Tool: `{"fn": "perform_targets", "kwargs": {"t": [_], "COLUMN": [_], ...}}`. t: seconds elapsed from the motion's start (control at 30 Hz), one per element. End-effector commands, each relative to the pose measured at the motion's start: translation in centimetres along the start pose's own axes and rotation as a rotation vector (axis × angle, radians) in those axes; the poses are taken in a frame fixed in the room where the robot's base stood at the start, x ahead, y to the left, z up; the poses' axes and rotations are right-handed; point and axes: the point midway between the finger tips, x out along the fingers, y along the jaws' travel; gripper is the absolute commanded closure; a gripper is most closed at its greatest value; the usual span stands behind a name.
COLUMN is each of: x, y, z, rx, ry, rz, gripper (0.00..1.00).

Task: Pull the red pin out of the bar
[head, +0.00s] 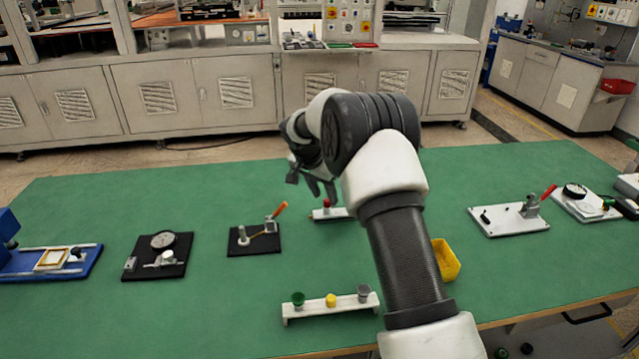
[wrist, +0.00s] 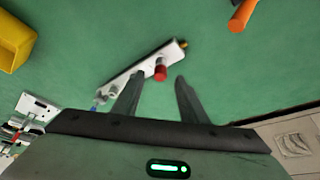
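The white bar (head: 340,213) lies on the green table, partly hidden behind my arm in the head view. The red pin (head: 327,203) stands up from it. In the wrist view the bar (wrist: 135,72) runs diagonally, and the red pin (wrist: 160,71) shows near its upper right end. My gripper (head: 322,188) is above the bar. In the wrist view my gripper (wrist: 160,77) is open, its fingertips on either side of the red pin with a gap to each. Nothing is held. I cannot tell the height left between the fingertips and the pin.
A yellow bin (head: 446,260) stands right of my forearm. A white rack (head: 310,311) with green, yellow and grey knobs stands in front. A black plate with an orange-handled clamp (head: 254,240) is to the left; a white plate with a red-handled clamp (head: 508,221) is to the right.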

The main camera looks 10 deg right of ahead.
Motion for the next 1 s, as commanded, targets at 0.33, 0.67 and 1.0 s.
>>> {"fn": "perform_targets", "kwargs": {"t": [0.33, 0.67, 1.0], "x": [2.6, 2.6, 2.6], "y": [0.0, 0.0, 0.0], "z": [0.0, 0.0, 0.0], "rx": [0.0, 0.0, 0.0], "ry": [0.001, 0.001, 0.001], "rz": [-0.001, -0.001, -0.001], "gripper": [0.61, 0.78, 1.0]}}
